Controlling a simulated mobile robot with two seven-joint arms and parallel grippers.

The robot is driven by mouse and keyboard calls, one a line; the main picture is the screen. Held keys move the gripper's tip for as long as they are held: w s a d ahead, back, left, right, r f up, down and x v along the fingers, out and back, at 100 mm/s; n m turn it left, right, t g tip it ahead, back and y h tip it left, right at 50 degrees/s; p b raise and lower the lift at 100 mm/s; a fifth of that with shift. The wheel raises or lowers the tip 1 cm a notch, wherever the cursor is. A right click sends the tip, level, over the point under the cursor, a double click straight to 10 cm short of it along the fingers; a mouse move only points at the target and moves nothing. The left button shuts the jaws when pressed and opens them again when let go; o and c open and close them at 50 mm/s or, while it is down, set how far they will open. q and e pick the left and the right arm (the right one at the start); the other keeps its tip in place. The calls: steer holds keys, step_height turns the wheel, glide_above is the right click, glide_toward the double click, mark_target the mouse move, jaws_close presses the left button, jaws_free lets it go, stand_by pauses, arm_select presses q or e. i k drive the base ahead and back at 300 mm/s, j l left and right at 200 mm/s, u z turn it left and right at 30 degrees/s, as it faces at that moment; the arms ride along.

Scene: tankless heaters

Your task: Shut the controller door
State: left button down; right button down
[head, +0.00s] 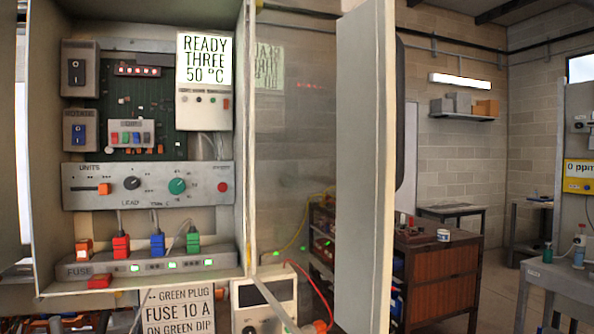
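The controller cabinet (45,275) fills the left half of the head view. Its door (362,170) stands wide open on the right side, swung out towards me. The door's shiny inner face (295,150) faces left and mirrors the lit display. A dark rounded part (400,120) shows just past the door's outer edge; I cannot tell what it is. Neither of my grippers shows.
A slanting grey bar (272,303) and a meter with a red lead (250,293) are below the door's hinge side. A fuse sign (178,308) hangs under the cabinet. A brown wooden cabinet (440,280) stands behind the door, with open floor to its right.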

mark_target(370, 57)
steer(key=l+u, duration=0.85)
steer(key=k+l+u, duration=0.1)
steer(key=l+u, duration=0.3)
steer(key=l, duration=0.15)
steer(key=k+l+u, duration=0.1)
